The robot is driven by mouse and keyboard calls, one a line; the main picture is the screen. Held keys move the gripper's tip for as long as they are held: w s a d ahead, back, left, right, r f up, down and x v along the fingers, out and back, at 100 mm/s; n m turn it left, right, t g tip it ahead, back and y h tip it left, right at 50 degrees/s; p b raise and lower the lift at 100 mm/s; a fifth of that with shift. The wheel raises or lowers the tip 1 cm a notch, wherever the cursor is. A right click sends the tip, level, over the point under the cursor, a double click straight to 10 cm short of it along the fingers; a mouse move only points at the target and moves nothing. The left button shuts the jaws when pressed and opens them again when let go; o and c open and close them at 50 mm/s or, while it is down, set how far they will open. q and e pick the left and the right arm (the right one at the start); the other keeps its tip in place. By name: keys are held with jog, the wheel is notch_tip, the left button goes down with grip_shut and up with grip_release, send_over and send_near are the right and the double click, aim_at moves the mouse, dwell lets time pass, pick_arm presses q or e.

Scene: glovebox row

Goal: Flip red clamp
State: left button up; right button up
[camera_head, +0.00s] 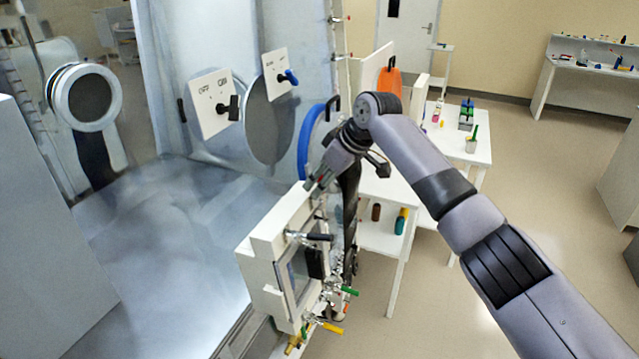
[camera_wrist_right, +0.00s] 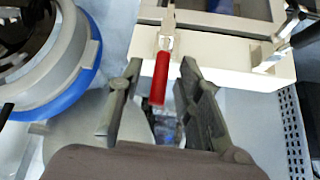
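The red clamp (camera_wrist_right: 160,78) shows in the right wrist view as a red handle on a metal base, mounted at the edge of a white box-like frame (camera_wrist_right: 222,48). The handle points down in the picture, towards my gripper. My right gripper (camera_wrist_right: 161,70) is open, with one finger on each side of the handle and visible gaps between. In the head view my right gripper (camera_head: 322,180) is above the top edge of the white box (camera_head: 268,246), and the clamp is mostly hidden there. My left gripper is not in view.
A blue ring (camera_head: 309,135) stands just left of my right gripper; it also shows in the right wrist view (camera_wrist_right: 88,75). Black, green and yellow-handled valves (camera_head: 333,328) stick out from the box. White tables (camera_head: 458,148) with bottles stand behind.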

jog(key=v, duration=1.1)
